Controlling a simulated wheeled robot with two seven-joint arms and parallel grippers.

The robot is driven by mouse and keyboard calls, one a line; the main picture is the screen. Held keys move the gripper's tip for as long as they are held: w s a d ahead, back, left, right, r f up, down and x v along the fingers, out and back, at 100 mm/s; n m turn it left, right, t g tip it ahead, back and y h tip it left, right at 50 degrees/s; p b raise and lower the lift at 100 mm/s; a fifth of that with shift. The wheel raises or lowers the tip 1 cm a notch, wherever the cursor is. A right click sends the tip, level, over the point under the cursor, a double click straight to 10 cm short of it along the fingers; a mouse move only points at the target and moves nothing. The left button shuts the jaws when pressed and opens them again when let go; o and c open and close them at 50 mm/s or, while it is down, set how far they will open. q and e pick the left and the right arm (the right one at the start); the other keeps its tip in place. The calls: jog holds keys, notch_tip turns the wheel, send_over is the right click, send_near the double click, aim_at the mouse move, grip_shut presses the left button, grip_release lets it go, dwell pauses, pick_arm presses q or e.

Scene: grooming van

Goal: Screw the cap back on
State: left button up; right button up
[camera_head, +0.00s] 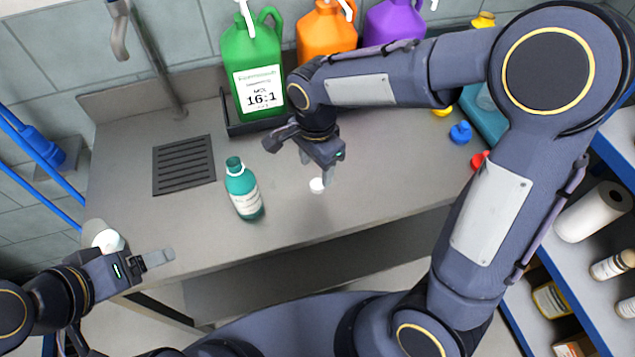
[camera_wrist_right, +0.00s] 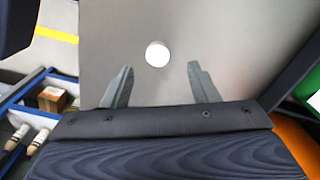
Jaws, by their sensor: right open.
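A small white round cap (camera_head: 317,185) lies flat on the grey counter; it also shows in the right wrist view (camera_wrist_right: 157,54), just beyond the fingertips and between their lines. A teal bottle (camera_head: 243,192) with a pale label stands upright on the counter, left of the cap.
A green jug (camera_head: 253,62) stands in a black tray at the back, with orange (camera_head: 326,32) and purple (camera_head: 394,22) jugs beside it. A drain grate (camera_head: 184,165) lies left of the bottle. A red item (camera_head: 479,160) and a blue item (camera_head: 460,133) sit at right. The front-centre counter is clear.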

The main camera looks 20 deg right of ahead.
aim_at(317, 184)
jog(key=shift+s+d+f+p, duration=0.1)
jog(key=shift+f+p, duration=0.1)
jog(key=shift+f, duration=1.1)
jog(key=shift+s+f+p, duration=0.1)
jog(key=shift+f+p, duration=0.05)
jog(key=shift+f, duration=1.1)
jog(key=shift+c, duration=0.3)
jog(key=c, duration=1)
